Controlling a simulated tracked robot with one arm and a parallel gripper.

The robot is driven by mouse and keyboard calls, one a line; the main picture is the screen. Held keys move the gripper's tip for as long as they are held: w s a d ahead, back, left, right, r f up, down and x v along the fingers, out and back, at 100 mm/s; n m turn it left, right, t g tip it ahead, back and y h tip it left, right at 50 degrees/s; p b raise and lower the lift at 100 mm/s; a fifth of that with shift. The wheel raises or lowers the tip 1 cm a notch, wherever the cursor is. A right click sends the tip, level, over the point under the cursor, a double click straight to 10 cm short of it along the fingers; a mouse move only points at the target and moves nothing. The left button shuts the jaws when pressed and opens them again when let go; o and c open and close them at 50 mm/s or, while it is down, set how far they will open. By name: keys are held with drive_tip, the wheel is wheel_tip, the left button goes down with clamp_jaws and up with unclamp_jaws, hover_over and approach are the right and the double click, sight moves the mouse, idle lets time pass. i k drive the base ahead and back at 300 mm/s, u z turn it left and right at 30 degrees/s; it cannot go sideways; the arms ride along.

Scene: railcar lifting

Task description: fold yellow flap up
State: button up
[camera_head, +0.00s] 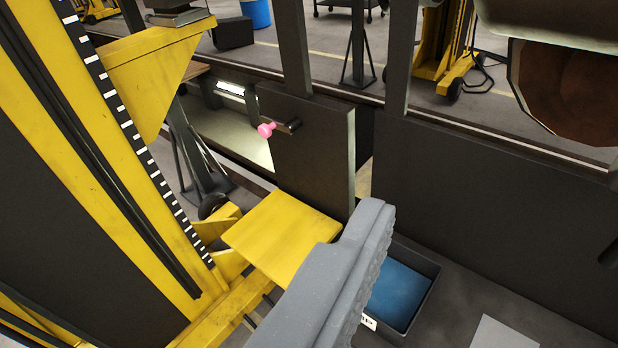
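The yellow flap (283,235) lies nearly flat at the lower middle, beside the foot of the yellow lifting column (120,165). One grey finger of my gripper (345,270) reaches up from the bottom, just right of the flap in the picture. It covers the flap's lower right corner, and I cannot tell whether it touches. The finger's ribbed inner side faces right with nothing against it.
A dark panel (308,150) with a pink-knobbed handle (267,129) stands behind the flap. A blue-bottomed bin (400,290) is right of my finger. A yellow bracket (150,75) juts from the column. A large dark panel (500,220) fills the right.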

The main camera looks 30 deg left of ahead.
sight(277, 234)
drive_tip(key=z, duration=0.5)
drive_tip(key=k, duration=0.95)
drive_tip(key=u, duration=0.75)
drive_tip(key=i, duration=1)
drive_tip(key=z, duration=0.05)
